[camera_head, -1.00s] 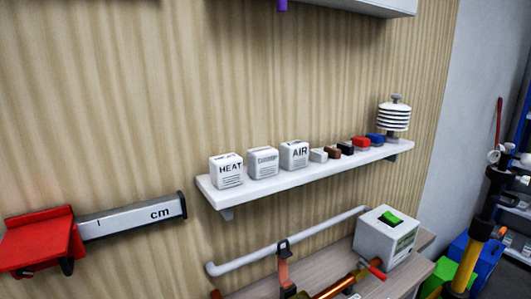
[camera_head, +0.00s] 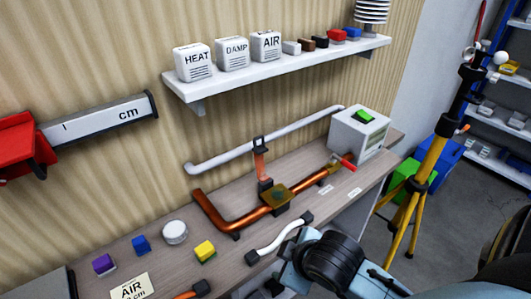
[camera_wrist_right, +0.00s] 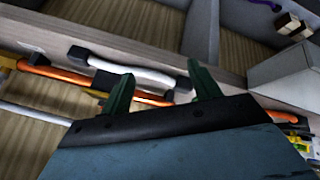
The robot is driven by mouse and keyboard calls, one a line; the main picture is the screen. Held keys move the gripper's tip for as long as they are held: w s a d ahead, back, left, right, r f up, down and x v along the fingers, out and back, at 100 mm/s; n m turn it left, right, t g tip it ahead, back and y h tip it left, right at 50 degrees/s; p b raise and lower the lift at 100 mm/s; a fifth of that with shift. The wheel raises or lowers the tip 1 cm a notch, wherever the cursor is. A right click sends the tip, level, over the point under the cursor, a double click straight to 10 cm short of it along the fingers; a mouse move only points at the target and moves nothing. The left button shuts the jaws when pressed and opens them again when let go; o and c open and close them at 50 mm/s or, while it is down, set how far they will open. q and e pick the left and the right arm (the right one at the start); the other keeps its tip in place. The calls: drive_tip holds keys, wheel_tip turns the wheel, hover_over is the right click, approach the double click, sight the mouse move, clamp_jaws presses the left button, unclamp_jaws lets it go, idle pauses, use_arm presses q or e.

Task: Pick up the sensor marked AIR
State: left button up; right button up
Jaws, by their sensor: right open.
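The sensor marked AIR (camera_head: 267,47) is a white rounded block standing upright on the white wall shelf (camera_head: 215,87). It is the right one of three similar blocks, beside DAMP (camera_head: 233,54) and HEAT (camera_head: 194,63). In the right wrist view my right gripper (camera_wrist_right: 163,84) shows two dark green fingers, spread apart with nothing held between them. A white bar with black ends (camera_wrist_right: 130,67) lies beyond the fingers. The AIR sensor does not show in that view. My right arm enters the head view at the bottom, well below the shelf. My left gripper is not in view.
Small coloured blocks, such as a red one (camera_head: 337,36), line the shelf right of AIR. The bench below holds copper pipe (camera_head: 250,217), a grey box with a green switch (camera_head: 358,132) and an AIR card (camera_head: 131,287). A yellow tripod (camera_head: 427,165) stands at right.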

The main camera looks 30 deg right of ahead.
drive_tip(key=w+d+r+n+t, duration=0.2)
drive_tip(key=w+r+n+t, duration=0.2)
drive_tip(key=w+r+n, duration=0.4)
drive_tip(key=n+t+y, duration=0.2)
drive_tip(key=n+t, duration=0.5)
drive_tip(key=n, duration=1.6)
approach(272, 36)
drive_tip(key=shift+m, duration=0.3)
drive_tip(key=w+p, duration=0.1)
drive_tip(key=w, duration=0.1)
drive_tip(key=w+p, duration=0.1)
drive_tip(key=w, duration=0.2)
drive_tip(key=w+a, duration=0.1)
drive_tip(key=w, duration=0.1)
drive_tip(key=shift+w+f+p, duration=0.2)
drive_tip(key=shift+p, duration=0.2)
drive_tip(key=shift+w+f, duration=0.1)
drive_tip(key=shift+w, duration=0.45)
drive_tip(key=shift+w+p, duration=0.3)
drive_tip(key=shift+w, duration=0.25)
drive_tip(key=w, duration=0.4)
drive_tip(key=shift+w+a+p, duration=0.1)
drive_tip(key=shift+a+p, duration=0.15)
drive_tip(key=shift+p, duration=0.1)
